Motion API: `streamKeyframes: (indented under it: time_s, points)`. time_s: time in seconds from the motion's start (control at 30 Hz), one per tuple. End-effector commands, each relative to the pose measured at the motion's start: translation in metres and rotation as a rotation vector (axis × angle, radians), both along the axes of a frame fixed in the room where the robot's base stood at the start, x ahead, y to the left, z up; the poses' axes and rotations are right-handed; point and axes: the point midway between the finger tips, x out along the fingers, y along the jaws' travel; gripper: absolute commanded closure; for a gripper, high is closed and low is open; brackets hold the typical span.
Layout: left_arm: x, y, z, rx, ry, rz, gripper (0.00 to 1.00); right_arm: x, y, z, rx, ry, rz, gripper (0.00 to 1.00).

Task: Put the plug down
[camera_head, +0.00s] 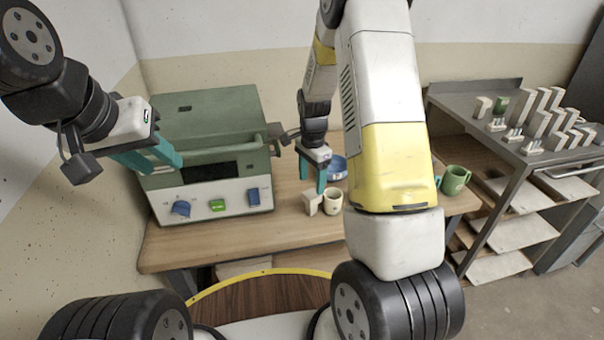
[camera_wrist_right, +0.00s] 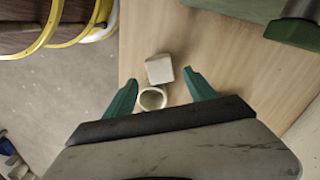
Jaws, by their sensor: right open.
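The green box (camera_head: 205,115) with a pale control panel fills the table's left. A blue bowl (camera_head: 338,165) sits behind the cup, a green mug (camera_head: 455,180) at the right. A metal rack (camera_head: 470,112) holds several cream blocks. The table front (camera_head: 240,235) is clear.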

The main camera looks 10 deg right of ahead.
Motion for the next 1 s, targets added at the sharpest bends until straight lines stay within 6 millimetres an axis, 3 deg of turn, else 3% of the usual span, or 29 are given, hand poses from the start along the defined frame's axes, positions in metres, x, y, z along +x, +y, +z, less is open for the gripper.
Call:
streamKeyframes:
  time_s: [0.2, 0.57, 0.77, 1.0]
  points:
    - [0.0, 0.0, 0.0, 0.0, 0.0, 0.0, 0.64, 0.001, 0.0, 0.048, 0.001, -0.004, 0.001, 0.35]
    - [0.0, 0.0, 0.0, 0.0, 0.0, 0.0, 0.64, -0.006, 0.001, 0.094, 0.017, -0.024, 0.04, 0.35]
    - [0.0, 0.0, 0.0, 0.0, 0.0, 0.0, 0.64, -0.047, 0.007, 0.166, 0.07, -0.149, 0.27, 0.35]
    - [0.0, 0.0, 0.0, 0.0, 0.0, 0.0, 0.64, -0.126, 0.016, 0.242, 0.057, -0.352, 0.647, 0.35]
